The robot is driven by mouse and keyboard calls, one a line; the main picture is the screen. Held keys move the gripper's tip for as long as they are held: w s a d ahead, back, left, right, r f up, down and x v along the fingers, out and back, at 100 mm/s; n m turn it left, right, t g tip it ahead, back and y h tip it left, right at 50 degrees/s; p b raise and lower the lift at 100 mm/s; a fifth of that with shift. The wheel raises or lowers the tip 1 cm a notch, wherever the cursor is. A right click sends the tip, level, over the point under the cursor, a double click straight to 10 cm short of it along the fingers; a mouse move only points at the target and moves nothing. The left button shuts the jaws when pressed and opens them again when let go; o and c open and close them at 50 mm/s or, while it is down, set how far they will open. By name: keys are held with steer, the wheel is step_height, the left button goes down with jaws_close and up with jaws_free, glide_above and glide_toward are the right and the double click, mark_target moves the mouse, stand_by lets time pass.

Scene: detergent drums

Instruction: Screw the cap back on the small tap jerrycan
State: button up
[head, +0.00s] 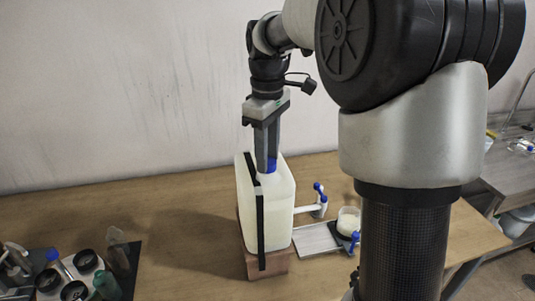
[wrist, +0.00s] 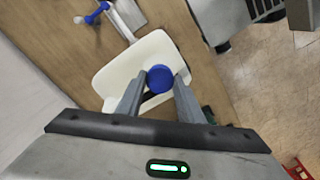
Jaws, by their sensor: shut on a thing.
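The tap jerrycan (head: 279,205) is a pale, translucent can standing upright on a wooden block (head: 268,263), with a black strap down its side. A white tap with a blue handle (head: 319,188) sticks out at its right. My gripper (head: 267,160) points straight down over the can's top and is shut on the blue cap (head: 271,166). In the wrist view, the blue cap (wrist: 160,77) sits between the fingertips, above the white can top (wrist: 112,80). The neck is hidden beneath the cap, so I cannot tell whether the threads are engaged.
A grey tray (head: 312,239) and a cup of pale liquid (head: 348,220) stand right of the can, with another blue tap handle (head: 355,238) beside them. Dark-topped containers (head: 85,260) and bottles crowd the lower left. The wooden table (head: 175,215) is clear between.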

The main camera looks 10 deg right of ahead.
steer(key=shift+f, duration=0.1)
stand_by(0.3)
steer(key=m, duration=0.4)
steer(key=shift+f+m, duration=0.1)
steer(key=shift+m, duration=0.8)
steer(key=shift+m, duration=1)
steer(key=m, duration=0.3)
steer(key=shift+s+m, duration=0.1)
steer(key=shift+m, duration=0.2)
